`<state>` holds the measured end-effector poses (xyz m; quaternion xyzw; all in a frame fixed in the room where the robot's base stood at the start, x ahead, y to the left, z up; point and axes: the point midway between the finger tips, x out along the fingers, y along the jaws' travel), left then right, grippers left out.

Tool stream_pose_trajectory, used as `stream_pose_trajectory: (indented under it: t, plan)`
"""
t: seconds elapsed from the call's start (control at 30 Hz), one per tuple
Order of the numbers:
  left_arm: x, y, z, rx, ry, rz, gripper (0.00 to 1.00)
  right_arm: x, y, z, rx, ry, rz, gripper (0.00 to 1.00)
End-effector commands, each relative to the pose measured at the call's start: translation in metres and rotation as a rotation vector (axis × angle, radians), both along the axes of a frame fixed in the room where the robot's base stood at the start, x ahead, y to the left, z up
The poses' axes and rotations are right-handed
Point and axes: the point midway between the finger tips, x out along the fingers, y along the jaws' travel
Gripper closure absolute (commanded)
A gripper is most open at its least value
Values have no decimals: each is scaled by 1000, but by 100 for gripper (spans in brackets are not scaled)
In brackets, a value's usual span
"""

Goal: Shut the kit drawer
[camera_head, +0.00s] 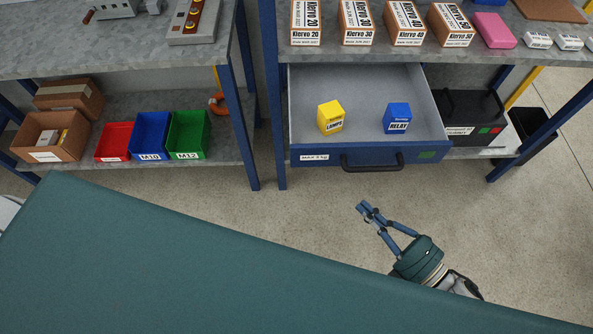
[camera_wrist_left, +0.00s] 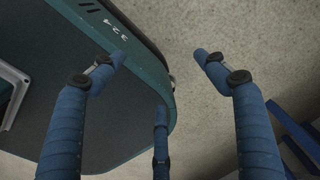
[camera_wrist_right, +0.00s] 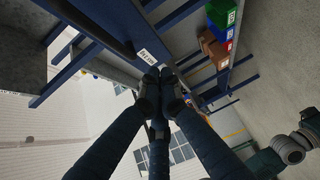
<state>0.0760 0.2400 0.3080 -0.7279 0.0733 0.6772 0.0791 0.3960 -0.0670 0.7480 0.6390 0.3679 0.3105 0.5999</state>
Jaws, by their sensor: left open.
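The kit drawer (camera_head: 365,88) stands pulled out under the right bench in the head view. Its blue front has a dark handle (camera_head: 372,166). A yellow LAMPS box (camera_head: 331,118) and a blue RELAY box (camera_head: 397,118) stand inside it. My right gripper (camera_head: 366,209) is in front of the drawer, apart from the handle in the picture. In the right wrist view its fingertips (camera_wrist_right: 160,78) are together with nothing visible between them, and the drawer's label (camera_wrist_right: 147,57) shows beyond. My left gripper (camera_wrist_left: 160,58) is open and empty, seen only in the left wrist view.
Several Klervo boxes (camera_head: 404,24) and a pink box (camera_head: 494,30) stand on the bench above the drawer. A black case (camera_head: 470,112) sits right of it. Red, blue and green bins (camera_head: 188,136) are on the left shelf. Floor (camera_head: 270,210) before the drawer is clear.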

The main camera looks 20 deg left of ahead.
Motion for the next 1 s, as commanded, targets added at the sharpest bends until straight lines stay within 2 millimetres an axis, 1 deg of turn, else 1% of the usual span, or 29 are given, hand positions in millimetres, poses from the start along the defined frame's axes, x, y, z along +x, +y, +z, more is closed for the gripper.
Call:
stream_pose_trajectory:
  t: [0.03, 0.1, 0.17, 0.27, 0.37, 0.4, 0.47, 0.7, 0.83, 1.0]
  plan:
    - [1, 0, -1, 0, -2, 0, 26, -9, 7, 11, -6, -46, 47, 100]
    - [2, 0, -2, -1, -4, 0, 26, -16, 14, 21, -8, -86, 86, 100]
    - [4, -1, -1, -1, -7, 0, 26, -18, 18, 24, -9, -102, 100, 100]
    - [13, -1, 0, -2, -18, 0, 26, -15, 27, 26, -7, -106, 103, 100]
    - [23, -4, 1, -6, -33, 1, 26, -6, 42, 27, -5, -106, 101, 100]
    - [26, -5, 1, -7, -37, 0, 26, -3, 49, 27, -4, -106, 102, 100]
    - [28, -7, 1, -10, -41, 1, 26, 4, 61, 27, -3, -105, 101, 100]
    - [21, -7, -1, -10, -30, 1, 26, 27, 106, 26, -5, -103, 99, 100]
    - [14, -7, -6, -9, -21, 1, 26, 47, 112, 24, -8, -104, 98, 100]
    - [11, -6, -9, -7, -15, 1, 26, 61, 116, 24, -8, -100, 98, 100]
